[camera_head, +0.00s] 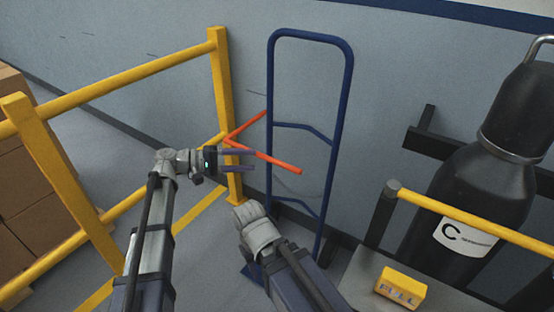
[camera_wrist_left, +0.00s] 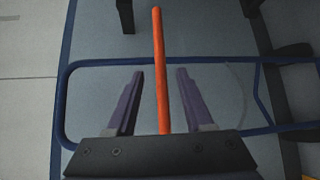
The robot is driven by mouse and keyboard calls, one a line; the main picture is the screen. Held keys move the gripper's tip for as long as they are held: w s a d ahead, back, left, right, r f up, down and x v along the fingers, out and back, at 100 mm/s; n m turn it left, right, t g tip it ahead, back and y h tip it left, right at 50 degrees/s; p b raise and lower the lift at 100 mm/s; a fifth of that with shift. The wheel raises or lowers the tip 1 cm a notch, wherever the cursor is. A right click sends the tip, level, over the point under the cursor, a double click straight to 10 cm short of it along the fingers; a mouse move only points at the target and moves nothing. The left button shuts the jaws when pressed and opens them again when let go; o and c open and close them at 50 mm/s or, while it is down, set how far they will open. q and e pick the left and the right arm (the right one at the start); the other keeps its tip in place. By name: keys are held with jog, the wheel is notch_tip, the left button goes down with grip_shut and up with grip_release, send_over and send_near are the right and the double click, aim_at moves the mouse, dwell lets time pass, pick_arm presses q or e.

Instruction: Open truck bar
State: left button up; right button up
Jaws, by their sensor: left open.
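The blue hand truck (camera_head: 350,110) stands upright against the wall. Its orange bar (camera_head: 280,163) sticks out at an angle in front of the frame, and a second orange length runs from its left end back to the frame. My left gripper (camera_head: 254,165) is open beside the bar. In the left wrist view the bar (camera_wrist_left: 159,50) runs between the two spread purple fingers of the gripper (camera_wrist_left: 160,73), with gaps on both sides. I cannot tell how deep the bar sits between them. My right arm comes in from the bottom; its gripper does not show.
A yellow railing (camera_head: 222,85) stands close behind and left of my left gripper. Cardboard boxes (camera_head: 30,180) are at the far left. On the right are a black cylinder (camera_head: 470,190), a yellow rail (camera_head: 470,220) and a yellow block marked FULL (camera_head: 400,287).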

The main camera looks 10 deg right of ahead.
aim_at(267, 160)
pick_arm(q)
jog(key=d, duration=0.5)
jog(key=d+f+b, duration=0.1)
jog(key=d, duration=0.1)
jog(key=shift+s+d, duration=0.1)
jog(key=shift+d, duration=0.25)
grip_shut()
dwell(1.1)
